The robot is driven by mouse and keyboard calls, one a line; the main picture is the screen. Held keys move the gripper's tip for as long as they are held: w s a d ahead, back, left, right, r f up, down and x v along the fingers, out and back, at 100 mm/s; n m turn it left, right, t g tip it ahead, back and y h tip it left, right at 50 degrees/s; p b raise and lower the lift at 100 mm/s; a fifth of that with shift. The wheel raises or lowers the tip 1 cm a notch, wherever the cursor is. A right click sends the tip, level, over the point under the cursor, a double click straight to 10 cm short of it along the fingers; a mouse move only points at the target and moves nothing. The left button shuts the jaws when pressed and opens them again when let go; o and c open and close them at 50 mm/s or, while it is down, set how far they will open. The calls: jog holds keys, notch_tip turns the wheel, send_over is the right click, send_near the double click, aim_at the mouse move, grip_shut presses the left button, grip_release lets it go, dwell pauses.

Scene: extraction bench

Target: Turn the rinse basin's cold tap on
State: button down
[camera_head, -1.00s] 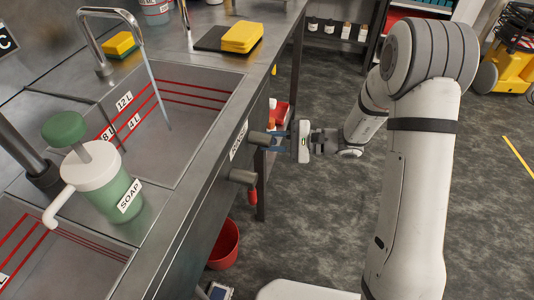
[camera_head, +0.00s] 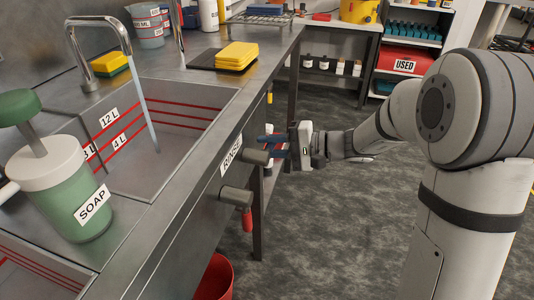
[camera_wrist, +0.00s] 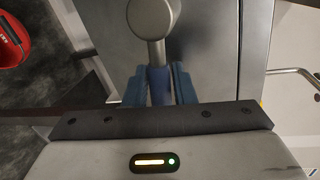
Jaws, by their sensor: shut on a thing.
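The rinse basin (camera_head: 185,140) is the steel sink with red level lines, and its label RINSE (camera_head: 231,155) is on the bench front. A stream of water (camera_head: 150,120) falls into it from the curved spout (camera_head: 98,20). Below the rim are two grey valve bodies. The farther one, the cold tap (camera_head: 255,157), has a blue lever; the nearer one, the hot tap (camera_head: 236,196), has a red lever hanging down. My gripper (camera_head: 281,146) is shut on the blue lever. In the wrist view the blue lever (camera_wrist: 158,85) sits between the jaws, its grey knob (camera_wrist: 152,18) beyond.
A soap dispenser (camera_head: 65,185) stands at the near left of the bench. Yellow sponges (camera_head: 236,55) lie on a dark mat behind the basin. A red bucket (camera_head: 215,278) stands under the bench. Open floor (camera_head: 330,220) lies right of the bench.

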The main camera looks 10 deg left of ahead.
jog(key=shift+d, duration=0.1)
dwell(0.3)
jog(key=c, duration=1.5)
grip_release()
jog(key=shift+d, duration=0.15)
jog(key=shift+o, duration=1.2)
jog(key=d+r+p, duration=0.1)
jog(key=d, duration=0.6)
jog(key=shift+s+d+r+p, duration=0.2)
jog(key=shift+d+r+p, duration=0.05)
jog(key=shift+r+p, duration=0.05)
